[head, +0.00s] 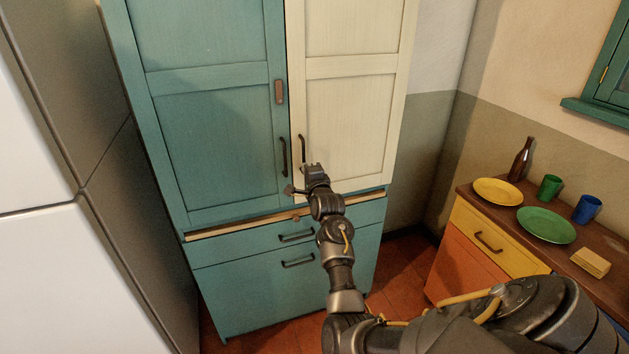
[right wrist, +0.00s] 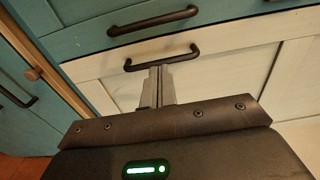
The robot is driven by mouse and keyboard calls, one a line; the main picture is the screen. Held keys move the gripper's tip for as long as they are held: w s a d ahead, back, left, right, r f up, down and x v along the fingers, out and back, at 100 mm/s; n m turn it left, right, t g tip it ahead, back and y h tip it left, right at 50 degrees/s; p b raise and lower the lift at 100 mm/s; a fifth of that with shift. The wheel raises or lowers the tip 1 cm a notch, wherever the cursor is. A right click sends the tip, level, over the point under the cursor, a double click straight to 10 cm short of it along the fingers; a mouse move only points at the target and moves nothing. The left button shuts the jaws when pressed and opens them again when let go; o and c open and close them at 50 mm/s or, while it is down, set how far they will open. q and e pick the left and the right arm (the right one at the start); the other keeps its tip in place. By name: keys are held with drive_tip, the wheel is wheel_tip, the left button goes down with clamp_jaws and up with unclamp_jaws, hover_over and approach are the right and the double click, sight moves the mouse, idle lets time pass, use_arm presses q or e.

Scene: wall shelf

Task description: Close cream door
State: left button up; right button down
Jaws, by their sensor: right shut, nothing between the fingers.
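The cream door (head: 345,110) is the upper right door of a tall teal cabinet. It stands nearly in line with the teal door (head: 215,130), with a narrow dark line between them; I cannot tell if it is fully flush. Its dark bar handle (head: 302,148) is near its lower left edge. My right gripper (head: 308,168) is shut and empty, just below that handle in the head view. In the right wrist view the closed fingers (right wrist: 159,70) point at the cream door (right wrist: 215,85), close by its handle (right wrist: 162,52); contact is unclear. My left gripper is out of view.
The teal door's handle (head: 283,157) is just left of the cream one. Teal drawers (head: 240,250) lie below. At right, a low counter (head: 515,205) holds plates, cups and a bottle. A grey-white unit (head: 70,230) fills the left side.

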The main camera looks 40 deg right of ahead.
drive_tip(key=v, duration=0.3)
drive_tip(key=b+v, duration=0.1)
drive_tip(key=shift+s+a+f, duration=0.25)
drive_tip(key=shift+a+f, duration=0.1)
